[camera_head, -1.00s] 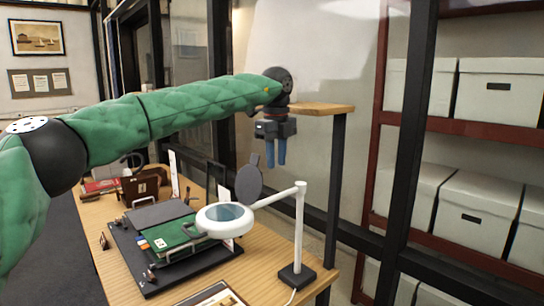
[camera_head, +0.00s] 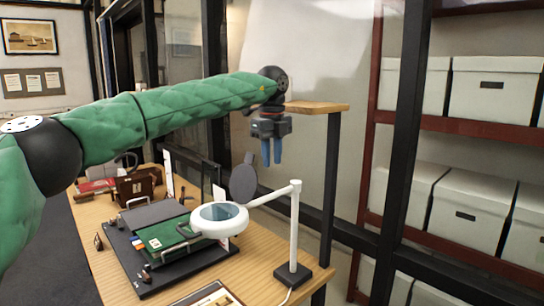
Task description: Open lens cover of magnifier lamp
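The magnifier lamp (camera_head: 294,235) stands at the right end of the wooden desk on a black base, with a white post and arm. Its white ring head (camera_head: 219,220) hangs over a green box and holds a bluish lens. The round grey lens cover (camera_head: 243,182) stands raised, nearly upright, at the back right of the head, so the lens is uncovered. My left gripper (camera_head: 271,152) is above and to the right of the cover, pointing down, apart from it. Its two blue fingers are close together with nothing seen between them; a small gap cannot be judged. My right gripper is not in view.
The green box (camera_head: 165,234) lies on a black tray (camera_head: 147,288) left of the lamp. A framed picture (camera_head: 214,297) lies at the front edge. Black posts and a red shelf (camera_head: 490,131) with white boxes stand at right. A wooden ledge (camera_head: 316,107) is behind the gripper.

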